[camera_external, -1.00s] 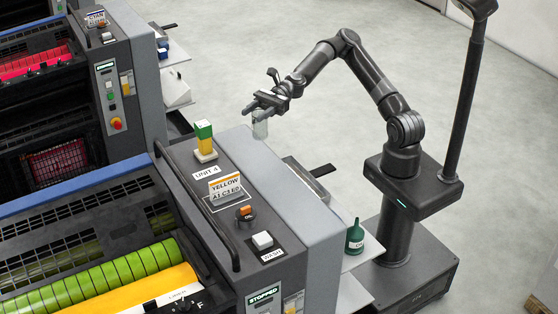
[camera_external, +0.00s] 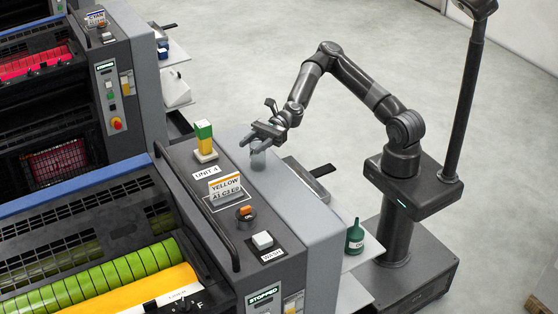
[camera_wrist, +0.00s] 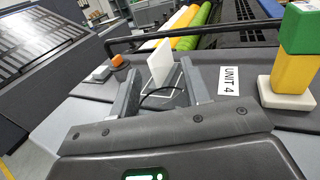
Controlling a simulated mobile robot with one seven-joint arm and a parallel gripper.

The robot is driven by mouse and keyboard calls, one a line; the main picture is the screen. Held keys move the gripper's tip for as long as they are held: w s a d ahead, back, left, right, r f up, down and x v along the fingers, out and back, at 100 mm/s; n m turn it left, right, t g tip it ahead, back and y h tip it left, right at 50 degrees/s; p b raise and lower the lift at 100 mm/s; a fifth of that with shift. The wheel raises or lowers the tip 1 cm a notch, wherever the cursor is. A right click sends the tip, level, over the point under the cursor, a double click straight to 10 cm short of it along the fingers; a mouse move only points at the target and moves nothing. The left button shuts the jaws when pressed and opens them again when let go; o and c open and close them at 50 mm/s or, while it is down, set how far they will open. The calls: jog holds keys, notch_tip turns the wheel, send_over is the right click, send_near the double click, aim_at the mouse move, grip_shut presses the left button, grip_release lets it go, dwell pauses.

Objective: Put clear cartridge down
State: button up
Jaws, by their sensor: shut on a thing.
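The clear cartridge (camera_external: 258,160) is a small see-through cylinder. In the external view it hangs upright below the fingertips of my gripper (camera_external: 257,143), low over the grey top of the unit 4 press housing (camera_external: 285,205). I cannot tell whether its bottom touches that top. My gripper is shut on the cartridge. In the wrist view my gripper (camera_wrist: 163,88) has a finger on each side, and the cartridge is hard to make out; a dark curved line shows between the fingers.
A green, yellow and white block stack (camera_external: 204,141) stands left of my gripper. The YELLOW sign (camera_external: 225,188), an orange knob (camera_external: 245,210) and a white button (camera_external: 262,240) are on the dark panel. A green bottle (camera_external: 354,238) stands on a side shelf. The grey top toward the front is bare.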

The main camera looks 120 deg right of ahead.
jog(key=o, duration=1.3)
jog(key=shift+f, duration=0.1)
jog(key=v, duration=1.2)
